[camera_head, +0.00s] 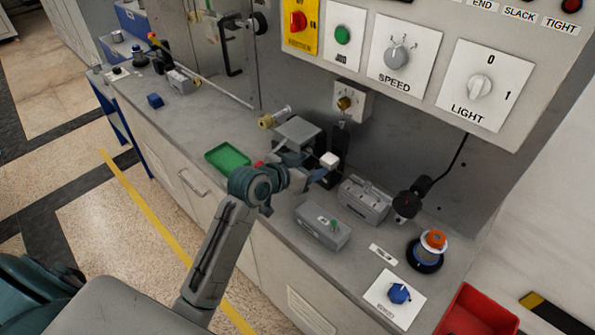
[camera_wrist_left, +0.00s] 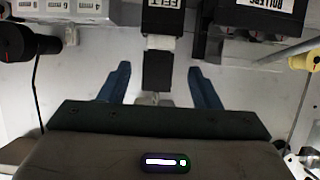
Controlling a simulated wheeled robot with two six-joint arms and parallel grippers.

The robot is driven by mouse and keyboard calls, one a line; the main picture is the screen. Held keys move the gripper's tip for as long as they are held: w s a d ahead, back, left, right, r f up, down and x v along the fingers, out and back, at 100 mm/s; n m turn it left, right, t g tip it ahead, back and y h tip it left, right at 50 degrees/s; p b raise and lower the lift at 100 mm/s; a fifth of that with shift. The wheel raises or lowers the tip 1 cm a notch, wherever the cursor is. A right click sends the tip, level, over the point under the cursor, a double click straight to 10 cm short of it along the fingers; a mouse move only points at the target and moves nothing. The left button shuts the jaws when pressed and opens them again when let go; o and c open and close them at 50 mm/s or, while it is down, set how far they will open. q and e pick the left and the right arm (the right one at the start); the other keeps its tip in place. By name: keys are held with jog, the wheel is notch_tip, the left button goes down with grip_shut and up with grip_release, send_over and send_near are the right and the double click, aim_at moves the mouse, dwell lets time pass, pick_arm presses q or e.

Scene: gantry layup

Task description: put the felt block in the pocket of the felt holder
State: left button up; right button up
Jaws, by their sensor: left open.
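The felt holder (camera_head: 340,139) is a black upright piece against the back panel, labelled FELT in the left wrist view (camera_wrist_left: 165,20). The white felt block (camera_head: 329,160) sits at the holder's front, and it also shows in the left wrist view (camera_wrist_left: 160,43) between the labelled plate and a black front part. It looks to be in the pocket, its lower part hidden; I cannot tell how deep. My left gripper (camera_head: 314,163) is open just in front, and in the left wrist view its fingers (camera_wrist_left: 159,68) stand apart on either side of the black front part.
A grey box (camera_head: 298,132) stands left of the holder. A green tray (camera_head: 227,157) lies left, and a red bin (camera_head: 478,312) is at the lower right.

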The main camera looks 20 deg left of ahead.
pick_arm(q)
jog(key=shift+v, duration=2.3)
